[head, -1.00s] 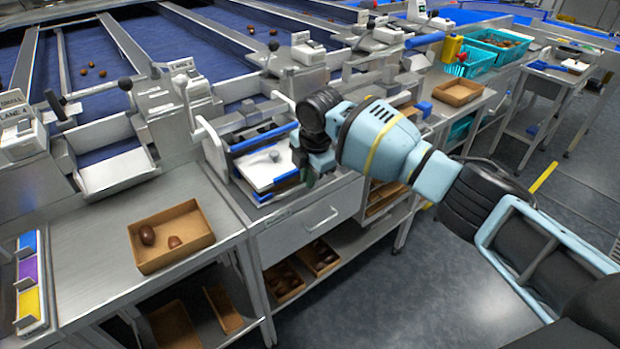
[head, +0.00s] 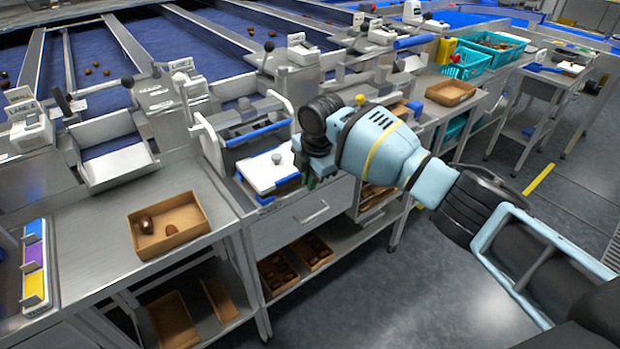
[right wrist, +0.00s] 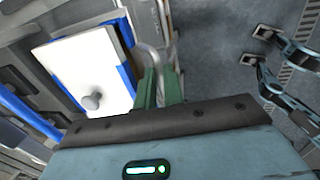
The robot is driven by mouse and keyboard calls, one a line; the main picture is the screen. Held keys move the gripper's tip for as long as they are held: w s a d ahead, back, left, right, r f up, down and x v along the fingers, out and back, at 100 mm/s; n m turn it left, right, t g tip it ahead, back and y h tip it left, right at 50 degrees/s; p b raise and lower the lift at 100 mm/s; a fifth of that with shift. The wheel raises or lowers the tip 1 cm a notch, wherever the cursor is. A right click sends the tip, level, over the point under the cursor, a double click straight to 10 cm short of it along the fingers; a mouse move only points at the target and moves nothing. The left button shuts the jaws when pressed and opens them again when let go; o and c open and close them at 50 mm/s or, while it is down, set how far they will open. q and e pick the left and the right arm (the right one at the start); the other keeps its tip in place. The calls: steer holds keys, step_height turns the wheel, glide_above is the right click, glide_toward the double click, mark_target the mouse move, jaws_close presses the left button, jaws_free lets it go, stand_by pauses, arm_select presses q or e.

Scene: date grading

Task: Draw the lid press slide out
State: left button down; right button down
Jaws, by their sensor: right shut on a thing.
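The lid press (head: 206,132) stands on the metal bench, with a white side frame and blue bars. Its slide is a white plate (head: 262,178) with blue edges and a grey round knob, and it sits partly out toward the bench's front. My right gripper (head: 307,180) is at the slide's right front corner. In the right wrist view the green fingers (right wrist: 159,88) are closed at a grey curved handle (right wrist: 148,56) beside the white plate (right wrist: 82,68). The fingertips' exact contact is partly hidden. My left gripper is not in view.
A cardboard box (head: 206,229) with a few dates lies on the bench to the left. A drawer (head: 270,236) with a handle is below the press. Boxes of dates sit on the lower shelf. The floor (head: 390,290) in front is clear.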

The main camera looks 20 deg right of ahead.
steer(key=shift+s+f, duration=0.1)
steer(key=shift+s, duration=0.05)
steer(key=c, duration=1.8)
jaws_free()
steer(key=shift+s, duration=0.15)
steer(key=shift+d, duration=0.1)
steer(key=r, duration=0.2)
steer(key=s+r, duration=0.1)
steer(key=r, duration=0.5)
steer(key=shift+s+d+p, duration=0.15)
steer(key=shift+d+p, duration=0.05)
steer(key=shift+p, duration=0.1)
steer(key=shift+f, duration=0.1)
